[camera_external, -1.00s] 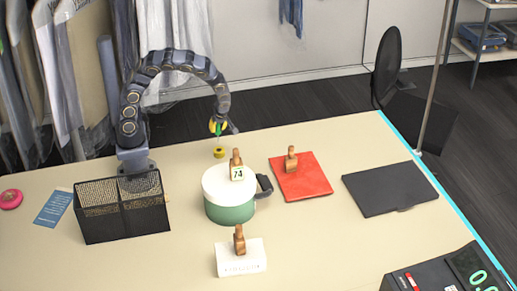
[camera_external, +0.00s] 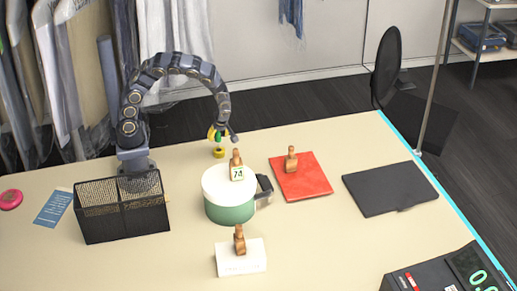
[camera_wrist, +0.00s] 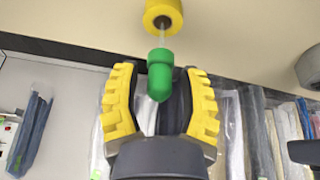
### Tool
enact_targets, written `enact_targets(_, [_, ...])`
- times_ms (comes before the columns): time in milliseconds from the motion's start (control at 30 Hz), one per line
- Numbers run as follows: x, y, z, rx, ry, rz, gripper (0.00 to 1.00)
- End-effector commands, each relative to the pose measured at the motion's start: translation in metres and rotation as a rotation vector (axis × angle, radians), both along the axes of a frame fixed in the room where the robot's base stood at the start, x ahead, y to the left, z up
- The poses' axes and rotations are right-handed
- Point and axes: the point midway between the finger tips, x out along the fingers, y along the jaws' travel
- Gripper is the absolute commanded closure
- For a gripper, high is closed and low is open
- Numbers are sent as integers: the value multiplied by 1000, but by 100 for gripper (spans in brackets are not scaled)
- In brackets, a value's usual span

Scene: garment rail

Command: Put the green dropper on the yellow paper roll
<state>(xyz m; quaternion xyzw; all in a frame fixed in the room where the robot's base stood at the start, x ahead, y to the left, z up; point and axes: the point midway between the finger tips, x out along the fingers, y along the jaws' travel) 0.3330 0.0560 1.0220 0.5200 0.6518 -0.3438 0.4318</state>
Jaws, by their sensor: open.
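The green dropper (camera_wrist: 160,75) stands upright, its clear thin tip at the centre of the yellow paper roll (camera_wrist: 163,15). How deep the tip sits is hard to tell. In the external view, the green dropper (camera_external: 218,138) is right above the yellow paper roll (camera_external: 219,153), which rests on the table behind the round pot. My gripper (camera_wrist: 160,72) is open, its yellow-padded fingers on either side of the dropper's green bulb, with gaps visible on both sides. In the external view, my gripper (camera_external: 219,134) is low over the roll.
A green pot with a white lid (camera_external: 229,207) bears a wooden-handled tag. A red pad (camera_external: 301,176), black slab (camera_external: 390,188), white block (camera_external: 241,257) and black mesh organiser (camera_external: 122,208) stand around it. Table (camera_external: 325,240) is bare in front of the red pad.

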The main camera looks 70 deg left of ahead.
Motion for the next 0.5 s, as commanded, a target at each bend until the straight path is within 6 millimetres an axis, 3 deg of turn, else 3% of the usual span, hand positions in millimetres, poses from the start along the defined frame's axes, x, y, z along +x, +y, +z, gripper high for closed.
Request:
enact_targets(167, [3,-5,14,0,-5,-3,58])
enact_targets(500, [9,-32,81,1,-8,-4,58])
